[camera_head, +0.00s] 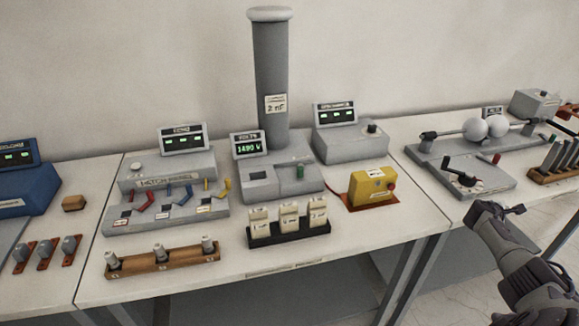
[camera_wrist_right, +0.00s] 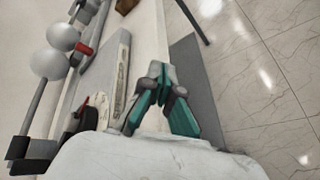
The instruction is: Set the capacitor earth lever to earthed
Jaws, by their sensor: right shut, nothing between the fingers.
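The capacitor is a tall grey column (camera_head: 271,85) labelled 2 nF, standing on a grey base block (camera_head: 262,186) on the middle table. A small lever with a green handle (camera_head: 300,171) stands up from the base's top, right of the column's front; its markings are too small to read. A display (camera_head: 250,146) on the base reads about 1490 V. My right gripper (camera_head: 486,212) is shut and empty, well to the right of the lever, by the right table's front edge. It also shows in the right wrist view (camera_wrist_right: 160,80). My left gripper is out of view.
A grey meter box (camera_head: 349,140) is behind right. A switch panel (camera_head: 167,203) is left. Sphere electrodes (camera_head: 486,128) stand on the right table.

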